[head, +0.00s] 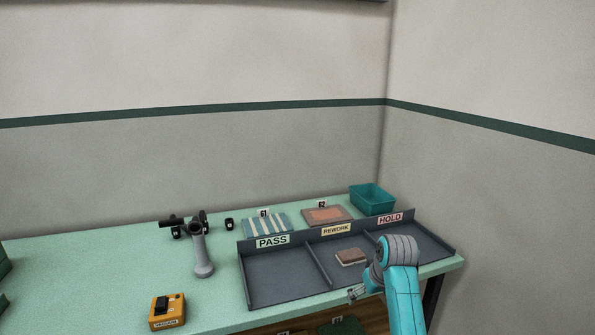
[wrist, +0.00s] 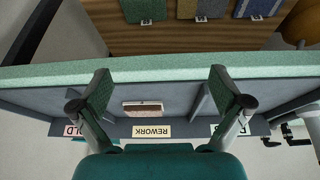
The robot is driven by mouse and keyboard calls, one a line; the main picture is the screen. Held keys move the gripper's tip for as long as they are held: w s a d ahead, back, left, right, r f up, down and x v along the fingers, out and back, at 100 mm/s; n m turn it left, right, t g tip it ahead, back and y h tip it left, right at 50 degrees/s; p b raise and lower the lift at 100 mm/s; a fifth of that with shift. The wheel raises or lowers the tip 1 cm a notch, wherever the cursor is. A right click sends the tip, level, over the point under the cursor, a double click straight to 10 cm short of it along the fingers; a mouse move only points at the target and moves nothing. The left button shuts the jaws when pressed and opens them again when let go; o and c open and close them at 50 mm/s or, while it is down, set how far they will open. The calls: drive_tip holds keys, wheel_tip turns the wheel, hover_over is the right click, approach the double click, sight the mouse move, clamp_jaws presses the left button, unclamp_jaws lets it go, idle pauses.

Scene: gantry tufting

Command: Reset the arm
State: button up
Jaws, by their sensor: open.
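My arm reaches over the front right of the green workbench (head: 110,262), by the dark sorting tray (head: 275,283). My gripper (head: 357,293) shows small at the tray's front edge in the head view. In the wrist view my gripper (wrist: 160,74) has its two fingers wide apart with nothing between the tips.
The tray carries PASS (head: 272,241), REWORK (head: 336,229) and HOLD (head: 390,218) labels. Behind it are a striped swatch (head: 267,226), an orange-brown swatch (head: 327,215) and a teal bin (head: 372,199). A grey stand (head: 202,255) and a yellow device (head: 167,311) stand left. Swatches (wrist: 203,9) lie on a wooden shelf below.

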drive_tip(key=s+f+m+t, duration=0.1)
drive_tip(key=s+f+t, duration=0.1)
drive_tip(key=s+f, duration=0.8)
drive_tip(key=s+f+m+t, duration=0.1)
drive_tip(key=s+f+t, duration=0.1)
drive_tip(key=s+f, duration=0.85)
drive_tip(key=s+f+t, duration=0.1)
drive_tip(key=s+f, duration=0.4)
drive_tip(key=s, duration=0.3)
drive_tip(key=s+r+t+h, duration=0.1)
drive_tip(key=s+r+t, duration=0.3)
drive_tip(key=s, duration=1.5)
drive_tip(key=s+r+m+t, duration=0.1)
drive_tip(key=s+r, duration=1.3)
drive_tip(key=r, duration=0.3)
drive_tip(key=shift+a, duration=0.45)
